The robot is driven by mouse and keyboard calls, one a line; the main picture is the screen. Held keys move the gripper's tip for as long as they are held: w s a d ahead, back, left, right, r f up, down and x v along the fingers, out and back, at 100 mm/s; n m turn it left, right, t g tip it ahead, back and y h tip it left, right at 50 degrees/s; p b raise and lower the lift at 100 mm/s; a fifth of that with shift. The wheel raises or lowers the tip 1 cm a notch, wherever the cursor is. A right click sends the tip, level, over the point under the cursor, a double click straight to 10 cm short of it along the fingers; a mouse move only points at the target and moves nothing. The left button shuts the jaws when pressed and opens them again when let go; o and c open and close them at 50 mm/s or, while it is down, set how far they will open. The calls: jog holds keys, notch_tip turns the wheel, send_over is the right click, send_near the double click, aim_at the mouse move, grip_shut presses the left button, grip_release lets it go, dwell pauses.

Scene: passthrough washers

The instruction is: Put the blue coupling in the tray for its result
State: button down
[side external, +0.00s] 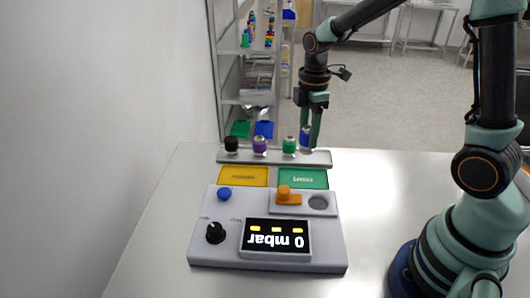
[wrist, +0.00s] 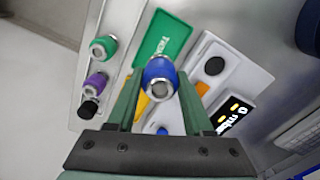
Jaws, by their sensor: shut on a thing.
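My gripper (side external: 312,132) is shut on the blue coupling (side external: 305,138) at the right end of the rack (side external: 317,158). In the wrist view the blue coupling (wrist: 159,70) sits between the two fingers, its metal end toward the camera. I cannot tell whether its lower end touches the rack. A green tray (side external: 303,172) and a yellow tray (side external: 243,170) lie side by side in front of the rack. The green one reads like "TIGHT"; the yellow label is unreadable.
Black (side external: 231,144), purple (side external: 260,145) and green (side external: 289,146) couplings stand on the rack. The grey tester (side external: 205,252) has a display (side external: 276,237) reading 0 mbar, a black knob, a blue button, an orange lever (side external: 288,197) and a round port (side external: 318,202). A wall is at left.

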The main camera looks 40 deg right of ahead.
notch_tip(320, 180, down, 10)
jog(key=shift+r, duration=0.2)
jog(key=shift+f, duration=0.15)
jog(key=shift+c, duration=1.5)
grip_release()
notch_tip(320, 180, up, 12)
jog(key=shift+r, duration=0.2)
jog(key=s+a+r+m+t, duration=0.3)
jog(key=s+r+m+t, duration=0.2)
jog(key=s+r+m, duration=0.4)
jog(key=shift+s+a+r+m+t, duration=0.25)
jog(key=shift+s+m, duration=0.25)
jog(key=shift+m, duration=1.8)
